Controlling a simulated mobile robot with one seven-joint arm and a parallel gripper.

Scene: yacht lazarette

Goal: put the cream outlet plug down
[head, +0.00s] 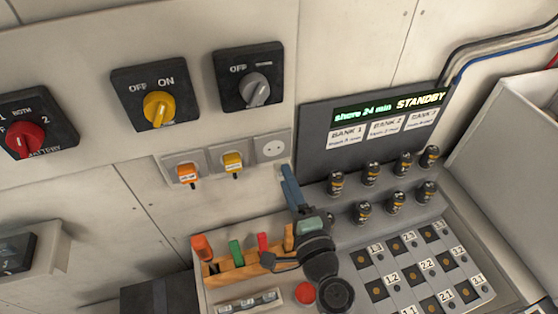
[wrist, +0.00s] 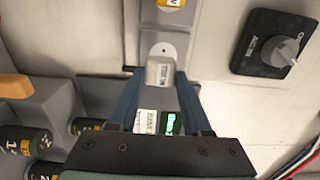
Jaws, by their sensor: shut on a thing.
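The cream outlet plug (wrist: 160,74) is a small pale block with a printed label in the wrist view. It sits between the two blue fingers of my gripper (wrist: 160,88), which is shut on it. In the head view my gripper (head: 287,174) is just below the right-hand wall outlet (head: 272,147), and the plug is mostly hidden there. That outlet has no plug in it; its face also shows just beyond the held plug in the wrist view (wrist: 163,51). The plug appears apart from the outlet.
An orange plug (head: 187,174) and a yellow plug (head: 233,162) fill the other outlets. Below stand a wooden rack (head: 238,274) of coloured items, a red button (head: 305,293), several black cylinders (head: 371,172) and a numbered grid panel (head: 416,268). Rotary switches (head: 249,76) are above.

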